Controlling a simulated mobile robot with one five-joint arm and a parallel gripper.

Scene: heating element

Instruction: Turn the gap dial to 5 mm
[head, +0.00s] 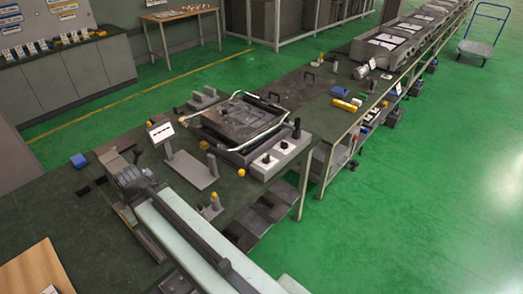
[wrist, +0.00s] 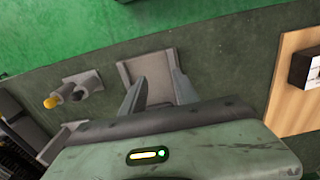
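A grey fixture (head: 240,150) stands on the dark bench in the middle of the head view. Its front-right side carries white-faced dials with dark knobs, one dial (head: 266,159) nearer and one dial (head: 284,145) farther. Their markings are too small to read, so I cannot tell which is the gap dial. My gripper (head: 128,172) is over the bench to the left of the fixture, well apart from the dials. In the wrist view my gripper (wrist: 156,90) has its two fingers spread with nothing held between them. No dial shows clearly in the wrist view.
A grey piece with a yellow top (wrist: 75,88) is left of the fingers in the wrist view. A wooden board (wrist: 292,75) lies at right.

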